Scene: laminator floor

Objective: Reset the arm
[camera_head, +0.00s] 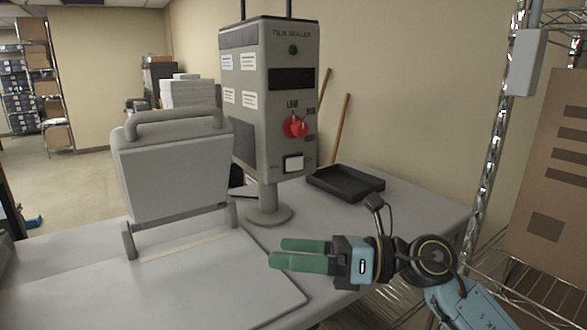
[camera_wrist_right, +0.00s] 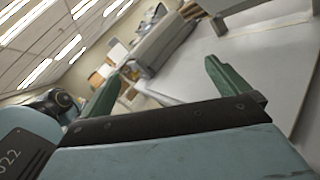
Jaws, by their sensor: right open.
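My right gripper (camera_head: 272,253) hangs over the front right part of the work table, its green fingers pointing left. It is open and empty; the gap between the fingers also shows in the right wrist view (camera_wrist_right: 165,78). My right arm comes in from the lower right. The grey film sealer (camera_head: 290,100) stands behind the gripper on a round foot, with a red knob (camera_head: 295,126) and a white switch on its front. My left gripper is in neither view.
A grey press with a raised, handled lid (camera_head: 172,165) stands left on the table (camera_head: 380,220). A black tray (camera_head: 345,184) lies at the back right. A wire rack (camera_head: 495,130) with a cardboard box (camera_head: 552,170) stands at right. The flat board in front of the press is bare.

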